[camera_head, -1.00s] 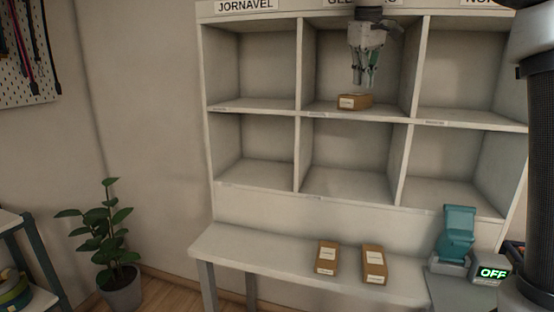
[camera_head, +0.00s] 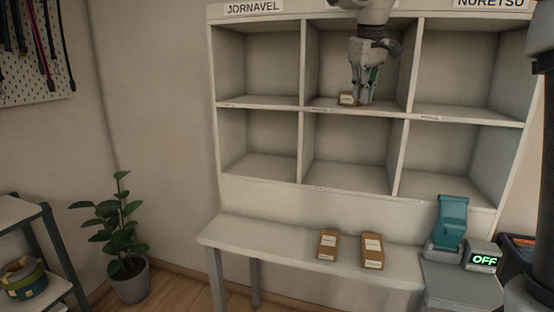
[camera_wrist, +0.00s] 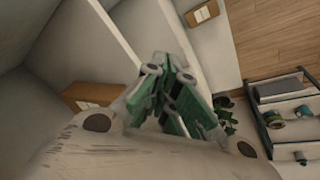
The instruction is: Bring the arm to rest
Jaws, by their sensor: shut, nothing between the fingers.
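My gripper (camera_head: 363,98) hangs fingers-down in front of the upper middle compartment of the white shelf unit (camera_head: 303,60). Its fingers are together with nothing between them, and they also show in the wrist view (camera_wrist: 175,110). A small brown box (camera_head: 347,98) with a pale label sits in that compartment, partly hidden behind the gripper. The box also shows in the wrist view (camera_wrist: 90,95), beside the fingers; I cannot tell whether they touch it.
Two brown boxes, one left (camera_head: 327,246) and one right (camera_head: 372,251), lie on the white bench (camera_head: 225,232). A teal device (camera_head: 452,222) and a display reading OFF (camera_head: 484,259) stand at the right. A plant (camera_head: 122,235) is on the floor. The other compartments are empty.

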